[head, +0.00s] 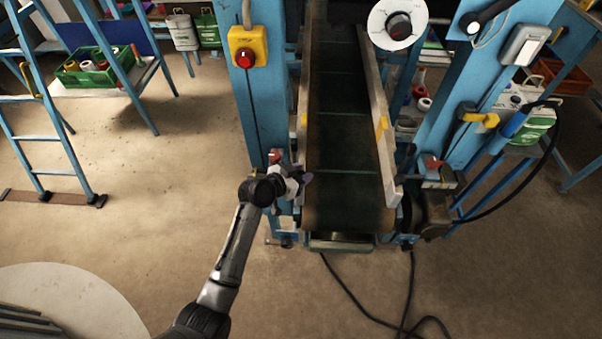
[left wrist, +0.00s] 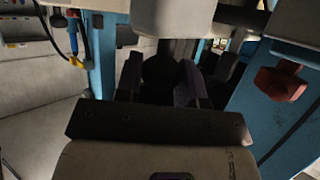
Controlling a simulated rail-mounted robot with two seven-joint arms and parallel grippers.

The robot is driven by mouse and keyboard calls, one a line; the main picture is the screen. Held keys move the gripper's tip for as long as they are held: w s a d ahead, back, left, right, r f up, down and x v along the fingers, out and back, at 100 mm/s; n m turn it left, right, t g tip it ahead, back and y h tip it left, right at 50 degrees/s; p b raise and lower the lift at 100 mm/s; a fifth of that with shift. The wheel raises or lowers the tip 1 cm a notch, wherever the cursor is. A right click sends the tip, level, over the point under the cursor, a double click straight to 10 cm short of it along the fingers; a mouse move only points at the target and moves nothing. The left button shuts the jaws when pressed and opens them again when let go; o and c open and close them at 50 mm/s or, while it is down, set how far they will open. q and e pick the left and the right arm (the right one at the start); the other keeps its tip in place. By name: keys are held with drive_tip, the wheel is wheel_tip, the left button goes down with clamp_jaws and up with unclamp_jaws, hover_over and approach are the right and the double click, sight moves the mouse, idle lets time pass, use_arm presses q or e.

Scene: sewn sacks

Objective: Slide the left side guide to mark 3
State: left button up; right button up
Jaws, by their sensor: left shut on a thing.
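The conveyor belt (head: 344,130) is dark green and runs away from me. The left side guide (head: 302,108) is a narrow pale rail along its left edge, and the right side guide (head: 376,112) runs along its right edge. My left gripper (head: 301,180) is at the near end of the left guide. In the left wrist view its fingers (left wrist: 160,82) are closed around a dark part at the guide, mostly hidden between them. I cannot read any marks or numbers on a scale. My right gripper is not in view.
A red clamp knob (left wrist: 280,84) sits on the blue post beside the gripper. A yellow box with a red button (head: 246,47) is on the left post. A white dial (head: 398,23) is above the belt. Black cables (head: 352,300) lie on the floor.

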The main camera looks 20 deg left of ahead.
use_arm(q)
drive_tip(key=d, duration=0.1)
drive_tip(key=w+d, duration=0.1)
drive_tip(key=d, duration=0.1)
drive_tip(key=d+p, duration=0.1)
drive_tip(key=d, duration=0.1)
drive_tip(key=shift+w+d, duration=0.2)
drive_tip(key=shift+w, duration=0.15)
clamp_jaws()
drive_tip(key=shift+w+d, duration=0.1)
drive_tip(key=shift+d, duration=0.15)
drive_tip(key=o, duration=1)
unclamp_jaws()
drive_tip(key=shift+a, duration=0.1)
drive_tip(key=p+v, duration=0.2)
drive_tip(key=v, duration=1.1)
drive_tip(key=shift+s+a, duration=0.15)
drive_tip(key=shift+s, duration=0.25)
